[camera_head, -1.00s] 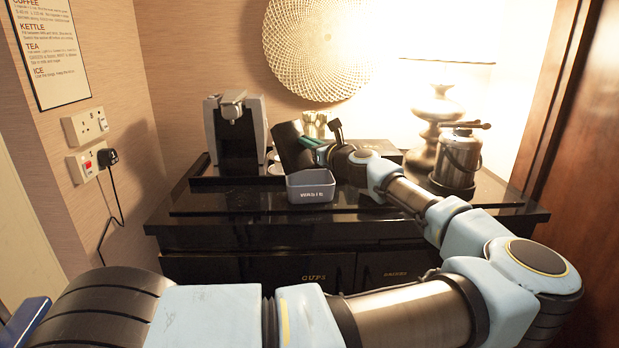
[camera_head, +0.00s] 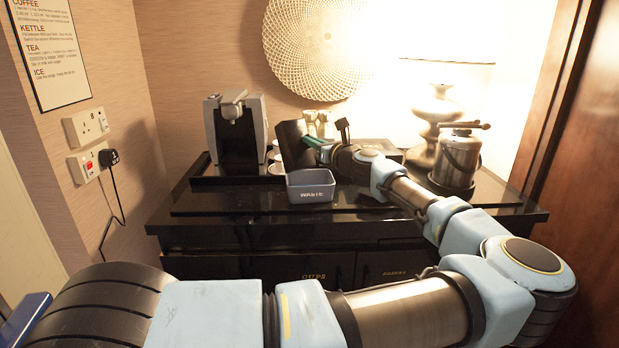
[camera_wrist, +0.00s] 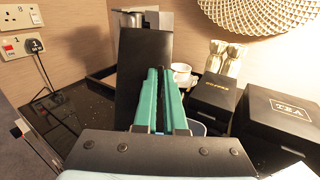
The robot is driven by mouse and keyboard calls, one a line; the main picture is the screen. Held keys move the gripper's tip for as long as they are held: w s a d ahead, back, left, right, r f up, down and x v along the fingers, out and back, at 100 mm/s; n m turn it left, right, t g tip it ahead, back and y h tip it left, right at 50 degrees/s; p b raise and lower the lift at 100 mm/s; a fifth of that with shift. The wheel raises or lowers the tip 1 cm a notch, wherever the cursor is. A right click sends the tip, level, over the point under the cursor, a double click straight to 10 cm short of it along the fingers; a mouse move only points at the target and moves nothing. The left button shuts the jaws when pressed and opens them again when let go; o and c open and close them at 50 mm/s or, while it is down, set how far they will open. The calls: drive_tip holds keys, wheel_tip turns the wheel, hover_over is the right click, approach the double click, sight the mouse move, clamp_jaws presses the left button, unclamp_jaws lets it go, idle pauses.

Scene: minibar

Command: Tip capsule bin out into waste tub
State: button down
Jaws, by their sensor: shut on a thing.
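The capsule bin (camera_head: 292,143) is a dark, flat-sided box held upright or slightly tilted behind the grey waste tub. It also shows in the wrist view (camera_wrist: 145,65), in front of my fingers. My gripper (camera_head: 318,143), with green fingers that also show in the wrist view (camera_wrist: 158,85), is shut on the bin. The waste tub (camera_head: 311,194) is a small grey box marked WASTE on the counter, just below and in front of the bin. In the wrist view a bluish rim (camera_wrist: 205,120) shows partly behind my gripper. The inside of the bin is hidden.
The coffee machine (camera_head: 236,130) stands on a black tray at the left. A metal ice bucket (camera_head: 458,160) and a lamp (camera_head: 436,115) stand at the right. A black TEA box (camera_wrist: 285,120), a smaller box (camera_wrist: 212,98) and a white cup (camera_wrist: 181,73) are close by.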

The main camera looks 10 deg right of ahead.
drive_tip(key=shift+w+d+m+p, duration=0.25)
drive_tip(key=shift+d+m+p, duration=0.4)
drive_tip(key=shift+m+p, duration=0.05)
drive_tip(key=shift+w+d+m+p, duration=0.2)
drive_tip(key=shift+d+m+p, duration=0.4)
drive_tip(key=shift+m+p, duration=0.1)
idle(0.8)
drive_tip(key=shift+w+d+f+m+p, duration=0.15)
drive_tip(key=shift+w+d+m+p, duration=0.05)
drive_tip(key=shift+d+m+p, duration=0.3)
drive_tip(key=shift+w+d+f+m+p, duration=0.1)
drive_tip(key=shift+w+d+m+p, duration=0.05)
drive_tip(key=shift+d+m+p, duration=0.35)
idle(0.9)
